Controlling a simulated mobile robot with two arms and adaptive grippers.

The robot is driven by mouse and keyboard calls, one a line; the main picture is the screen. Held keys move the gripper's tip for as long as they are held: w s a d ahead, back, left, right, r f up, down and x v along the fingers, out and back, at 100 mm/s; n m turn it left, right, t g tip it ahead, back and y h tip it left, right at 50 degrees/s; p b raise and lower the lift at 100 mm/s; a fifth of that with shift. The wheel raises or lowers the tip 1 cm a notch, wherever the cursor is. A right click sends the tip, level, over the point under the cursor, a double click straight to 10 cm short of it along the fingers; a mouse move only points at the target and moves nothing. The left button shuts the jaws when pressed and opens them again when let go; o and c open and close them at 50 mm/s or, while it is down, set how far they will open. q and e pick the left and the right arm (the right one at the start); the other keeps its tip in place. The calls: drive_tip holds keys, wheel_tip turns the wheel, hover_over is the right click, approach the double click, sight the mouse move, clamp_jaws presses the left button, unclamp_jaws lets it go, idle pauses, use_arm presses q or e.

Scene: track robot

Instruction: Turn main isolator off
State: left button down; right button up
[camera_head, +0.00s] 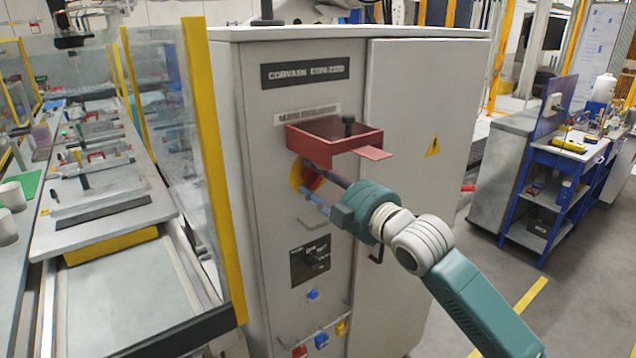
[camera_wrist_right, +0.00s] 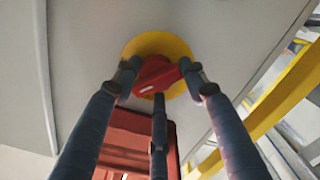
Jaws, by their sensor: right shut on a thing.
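The main isolator is a red rotary handle (camera_head: 311,177) on a yellow round plate (camera_head: 296,174), on the front of a grey cabinet (camera_head: 255,190). The red handle also shows in the right wrist view (camera_wrist_right: 155,75), on its yellow plate (camera_wrist_right: 150,44). My right gripper (camera_head: 314,186) reaches in from the right, with its fingers around the handle and closed on it. In the head view the fingers partly cover the handle. I cannot read the handle's position marks. My left gripper is not in view.
A red open box-like guard (camera_head: 372,152) juts out just above the handle, close over my fingers. A clear panel with a yellow post (camera_head: 212,165) stands left of the cabinet. A blue bench (camera_head: 570,160) is at right.

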drive_tip(key=n, duration=0.1)
drive_tip(key=r+n, duration=0.1)
drive_tip(key=n, duration=0.1)
drive_tip(key=shift+d+n+p, duration=0.15)
drive_tip(key=shift+n+p, duration=0.8)
drive_tip(key=shift+n, duration=1.35)
drive_tip(key=shift+c, duration=0.2)
drive_tip(key=shift+n, duration=0.3)
drive_tip(key=o, duration=1)
drive_tip(key=shift+o, duration=0.2)
drive_tip(key=shift+a+f, duration=0.15)
drive_tip(key=shift+a, duration=0.1)
drive_tip(key=shift+d+f, duration=0.15)
drive_tip(key=shift+f, duration=0.15)
drive_tip(key=shift+s+d, duration=0.2)
drive_tip(key=shift+s, duration=0.1)
drive_tip(key=v, duration=1.1)
